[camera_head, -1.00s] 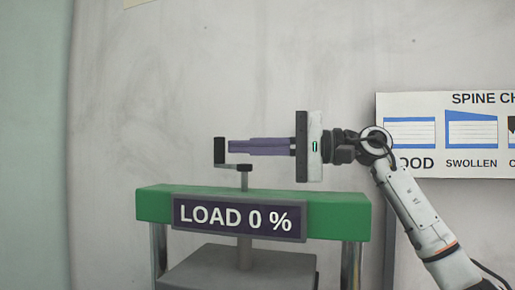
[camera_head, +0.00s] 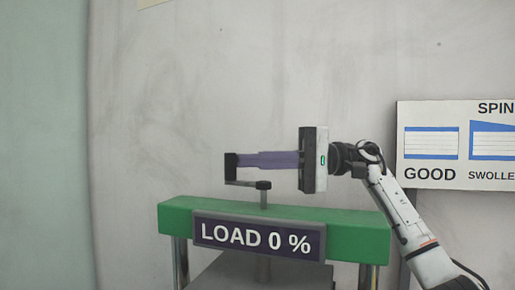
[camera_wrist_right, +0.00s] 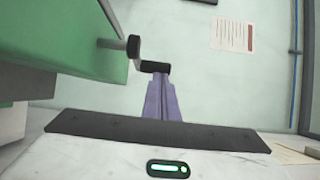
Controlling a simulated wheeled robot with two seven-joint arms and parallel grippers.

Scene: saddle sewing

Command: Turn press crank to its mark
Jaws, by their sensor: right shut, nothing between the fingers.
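The press crank (camera_head: 246,184) sits on top of the press, its arm pointing left from the hub and its black upright handle (camera_head: 231,166) at the end. In the right wrist view the handle (camera_wrist_right: 155,67) lies across my fingertips and the round hub (camera_wrist_right: 133,46) is just beyond. My right gripper (camera_head: 240,160), with long purple fingers, comes from the right. It is shut and empty, its tips against or just beside the handle; exact contact is unclear. The display (camera_head: 255,237) reads LOAD 0 %. I cannot make out a mark. My left gripper is out of view.
The green press beam (camera_head: 350,220) runs beneath my right gripper on metal posts. A spine chart (camera_head: 455,145) is on the wall at the right. The space above and left of the crank is clear.

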